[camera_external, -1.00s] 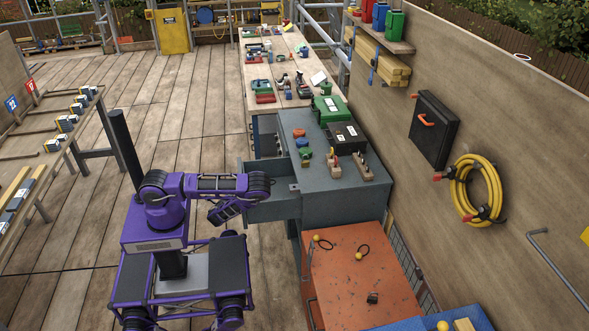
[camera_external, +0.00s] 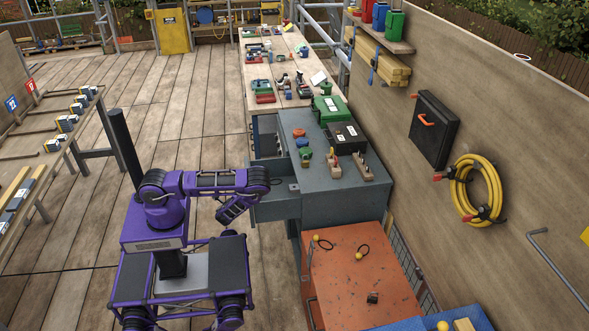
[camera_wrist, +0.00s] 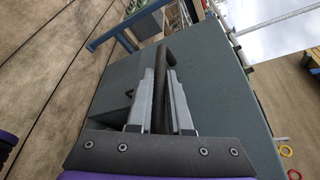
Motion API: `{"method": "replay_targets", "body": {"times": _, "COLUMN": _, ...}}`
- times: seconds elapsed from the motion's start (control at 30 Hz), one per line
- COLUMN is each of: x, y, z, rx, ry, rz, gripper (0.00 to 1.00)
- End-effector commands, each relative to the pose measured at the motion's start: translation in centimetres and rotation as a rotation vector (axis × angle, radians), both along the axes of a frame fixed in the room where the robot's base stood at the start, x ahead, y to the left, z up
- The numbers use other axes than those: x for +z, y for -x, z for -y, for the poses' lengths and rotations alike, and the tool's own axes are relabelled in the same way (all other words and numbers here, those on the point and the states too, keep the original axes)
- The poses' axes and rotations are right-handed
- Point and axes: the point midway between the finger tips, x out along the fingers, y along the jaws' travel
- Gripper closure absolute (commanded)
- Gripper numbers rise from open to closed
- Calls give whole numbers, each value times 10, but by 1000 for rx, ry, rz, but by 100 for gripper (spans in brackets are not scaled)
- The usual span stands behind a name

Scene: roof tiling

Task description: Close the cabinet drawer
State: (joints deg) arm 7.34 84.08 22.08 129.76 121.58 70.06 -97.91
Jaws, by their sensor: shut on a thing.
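The grey cabinet (camera_external: 340,205) stands right of my arm in the external view. Its drawer (camera_external: 275,207) sticks out to the left, partly open. In the wrist view, my gripper (camera_wrist: 161,75) is shut on a dark bar handle (camera_wrist: 160,95) in front of a grey-green panel (camera_wrist: 220,95). The two grey fingers lie on either side of the bar. In the external view, my arm reaches right to the drawer's front, and the arm hides the fingers and handle there.
On the cabinet top stand a green case (camera_external: 329,109), a black box (camera_external: 344,134) and small tools. An orange cabinet (camera_external: 350,280) stands in front. A long workbench (camera_external: 275,68) lies behind. The plank floor left of the drawer is open.

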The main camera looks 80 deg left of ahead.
Motion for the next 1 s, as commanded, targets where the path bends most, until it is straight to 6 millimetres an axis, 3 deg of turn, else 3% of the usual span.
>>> {"method": "replay_targets", "body": {"times": 0.4, "x": -2, "y": -115, "z": 1, "rx": -4, "ry": 1, "rz": 10, "gripper": 100}}
{"method": "replay_targets", "body": {"times": 0.6, "x": -3, "y": -164, "z": 1, "rx": -4, "ry": 1, "rz": 9, "gripper": 100}}
{"method": "replay_targets", "body": {"times": 0.8, "x": -2, "y": -200, "z": 1, "rx": -3, "ry": 0, "rz": 7, "gripper": 100}}
{"method": "replay_targets", "body": {"times": 1.0, "x": -1, "y": -219, "z": 1, "rx": -3, "ry": 1, "rz": 4, "gripper": 100}}
